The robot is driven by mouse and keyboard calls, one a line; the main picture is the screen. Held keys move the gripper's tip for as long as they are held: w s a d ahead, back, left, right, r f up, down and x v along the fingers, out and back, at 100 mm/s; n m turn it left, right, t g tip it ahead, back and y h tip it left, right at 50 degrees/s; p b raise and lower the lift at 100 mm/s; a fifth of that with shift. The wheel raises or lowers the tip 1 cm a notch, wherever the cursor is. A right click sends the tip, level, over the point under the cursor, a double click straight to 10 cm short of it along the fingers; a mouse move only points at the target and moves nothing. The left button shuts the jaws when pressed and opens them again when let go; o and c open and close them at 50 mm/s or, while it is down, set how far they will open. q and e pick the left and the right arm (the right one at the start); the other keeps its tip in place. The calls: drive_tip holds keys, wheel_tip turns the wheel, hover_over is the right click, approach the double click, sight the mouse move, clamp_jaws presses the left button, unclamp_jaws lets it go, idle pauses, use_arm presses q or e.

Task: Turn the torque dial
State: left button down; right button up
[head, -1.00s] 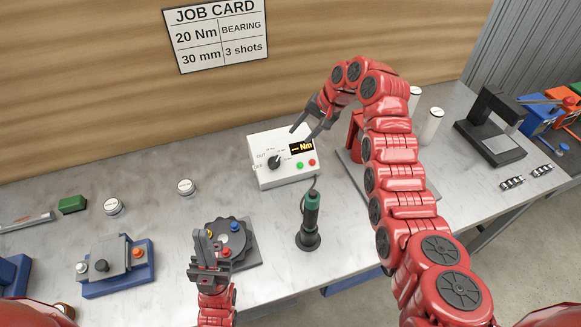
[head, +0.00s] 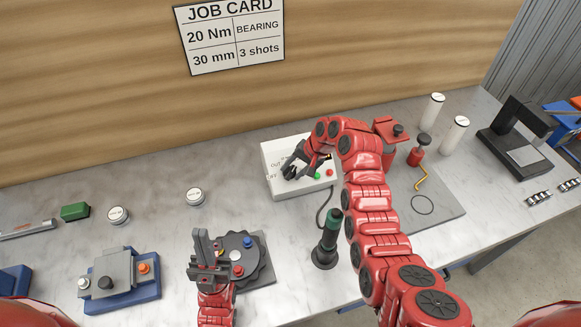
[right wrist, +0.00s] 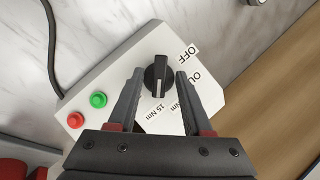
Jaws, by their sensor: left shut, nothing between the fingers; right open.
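The torque dial (right wrist: 157,76) is a black knob with a pale pointer line on the face of a white control box (head: 283,186). In the right wrist view it lies between the two open fingers of my right gripper (right wrist: 156,90), with a gap showing on each side. Labels OFF, OUT and 15 Nm show around it. In the head view my right gripper (head: 292,170) is over the box and hides the dial and most of the display.
The box also carries a green button (right wrist: 98,99) and a red button (right wrist: 75,120). A green-handled driver (head: 330,236) stands close in front of the box. A job card (head: 231,36) on the wall reads 20 Nm, bearing, 30 mm, 3 shots.

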drive_tip(key=shift+c, duration=0.3)
clamp_jaws()
drive_tip(key=shift+d, duration=0.1)
drive_tip(key=shift+s+d+f+m+t+y, duration=0.15)
drive_tip(key=shift+m+y, duration=0.25)
drive_tip(key=shift+m, duration=0.2)
drive_tip(key=shift+w+m+t+y, duration=0.15)
drive_tip(key=shift+m+y, duration=0.25)
drive_tip(key=shift+m, duration=0.2)
drive_tip(key=m+t+y+p, duration=0.1)
drive_tip(key=m, duration=0.1)
drive_tip(key=shift+s+m, duration=0.15)
drive_tip(key=shift+m, duration=0.25)
drive_tip(key=shift+s+f+m+t+y+p, duration=0.15)
drive_tip(key=shift+m+t+y+p, duration=0.35)
drive_tip(key=shift+m, duration=0.9)
drive_tip(key=shift+t, duration=0.3)
